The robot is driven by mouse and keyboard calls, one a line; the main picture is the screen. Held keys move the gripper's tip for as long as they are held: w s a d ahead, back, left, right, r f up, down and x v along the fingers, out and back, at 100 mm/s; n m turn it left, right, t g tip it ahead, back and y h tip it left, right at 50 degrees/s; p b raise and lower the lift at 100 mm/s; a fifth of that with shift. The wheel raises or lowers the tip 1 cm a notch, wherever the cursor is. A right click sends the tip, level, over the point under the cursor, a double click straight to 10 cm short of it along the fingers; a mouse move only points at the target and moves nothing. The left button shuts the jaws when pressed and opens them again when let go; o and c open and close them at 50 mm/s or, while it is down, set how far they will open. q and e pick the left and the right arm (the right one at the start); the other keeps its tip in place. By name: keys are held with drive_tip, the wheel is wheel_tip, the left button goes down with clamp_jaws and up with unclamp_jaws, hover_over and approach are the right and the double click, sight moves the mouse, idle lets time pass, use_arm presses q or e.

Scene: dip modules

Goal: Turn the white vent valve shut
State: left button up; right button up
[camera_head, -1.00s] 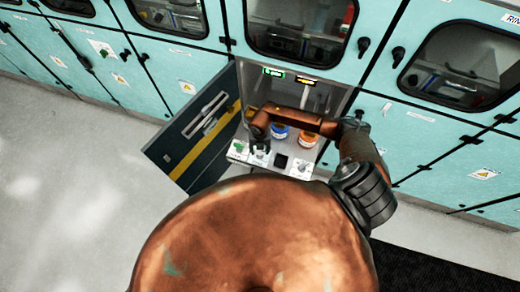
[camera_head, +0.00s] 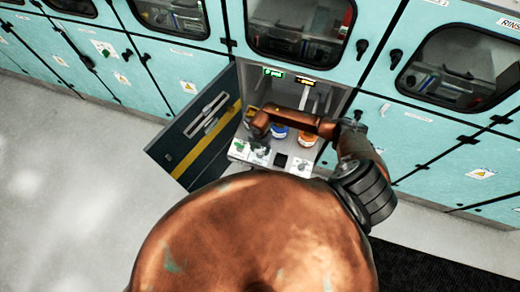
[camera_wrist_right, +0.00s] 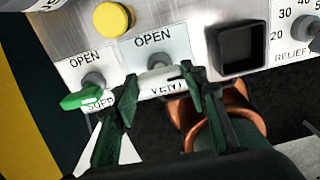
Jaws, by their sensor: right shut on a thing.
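The white vent valve (camera_wrist_right: 158,77) is on a pale panel in the right wrist view, between an OPEN label above and a partly covered VENT label below. Its white handle looks roughly crosswise in that view. My right gripper (camera_wrist_right: 160,98) has its dark green fingers on either side of the handle and is shut on it. In the head view, the right gripper (camera_head: 258,148) is small and dark over the panel in the open cabinet bay; the valve is hard to make out there. My left gripper is in neither view.
A green-handled supply valve (camera_wrist_right: 83,97) sits close on the left, below a yellow button (camera_wrist_right: 113,18). A square dark socket (camera_wrist_right: 243,47) and a relief dial (camera_wrist_right: 304,30) are on the right. The open cabinet door (camera_head: 200,125) stands left of the bay.

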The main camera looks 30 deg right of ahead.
sight(260, 151)
drive_tip(key=o, duration=1.2)
drive_tip(key=shift+c, duration=0.2)
wheel_tip(260, 151, up, 12)
